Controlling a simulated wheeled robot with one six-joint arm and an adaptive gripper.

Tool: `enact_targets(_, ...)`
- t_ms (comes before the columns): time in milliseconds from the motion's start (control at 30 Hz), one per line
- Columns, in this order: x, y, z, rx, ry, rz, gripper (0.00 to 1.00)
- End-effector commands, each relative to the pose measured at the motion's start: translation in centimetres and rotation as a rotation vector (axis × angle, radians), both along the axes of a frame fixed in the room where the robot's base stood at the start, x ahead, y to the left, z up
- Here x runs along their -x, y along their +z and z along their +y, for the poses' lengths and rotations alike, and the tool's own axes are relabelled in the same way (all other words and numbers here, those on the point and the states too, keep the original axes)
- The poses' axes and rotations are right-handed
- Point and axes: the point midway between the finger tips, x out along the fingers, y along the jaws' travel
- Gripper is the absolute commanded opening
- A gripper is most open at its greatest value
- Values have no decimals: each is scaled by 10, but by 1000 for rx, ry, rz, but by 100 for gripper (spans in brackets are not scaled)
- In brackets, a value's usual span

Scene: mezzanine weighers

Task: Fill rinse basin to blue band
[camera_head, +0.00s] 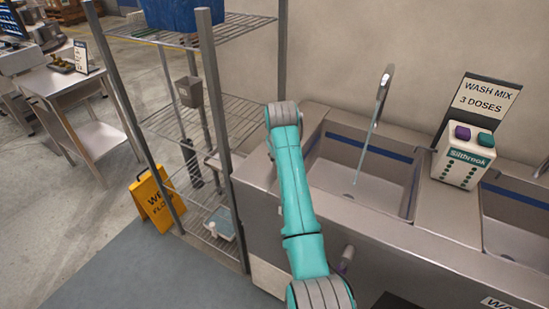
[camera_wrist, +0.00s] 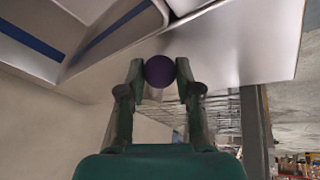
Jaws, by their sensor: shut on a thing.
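The rinse basin (camera_head: 385,170) is the left steel basin in the head view, with a blue band (camera_head: 392,154) along its upper inner wall. A curved spout (camera_head: 386,76) pours a thin water stream (camera_head: 362,160) into it. I cannot make out a water level against the band. In the wrist view my gripper (camera_wrist: 159,73) is shut on a round dark purple knob (camera_wrist: 159,71), with a finger on each side. The basin's blue band also shows at the upper left there. In the head view my arm hides the gripper and the knob.
A dispenser (camera_head: 463,157) with purple and green buttons and a wash mix sign (camera_head: 487,97) stands right of the basin, before a second basin (camera_head: 515,215). A wire shelf (camera_head: 175,125) and yellow floor sign (camera_head: 156,200) stand left. Grey floor is open at far left.

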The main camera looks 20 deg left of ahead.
Motion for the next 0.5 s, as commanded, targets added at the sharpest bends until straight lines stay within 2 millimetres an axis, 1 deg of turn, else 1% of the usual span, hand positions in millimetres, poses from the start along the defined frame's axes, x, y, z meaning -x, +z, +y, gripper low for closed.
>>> enact_targets(200, -3, -1, -4, 1, 65, 1, 0)
enact_targets(500, -3, -1, -5, 1, 87, 2, 0)
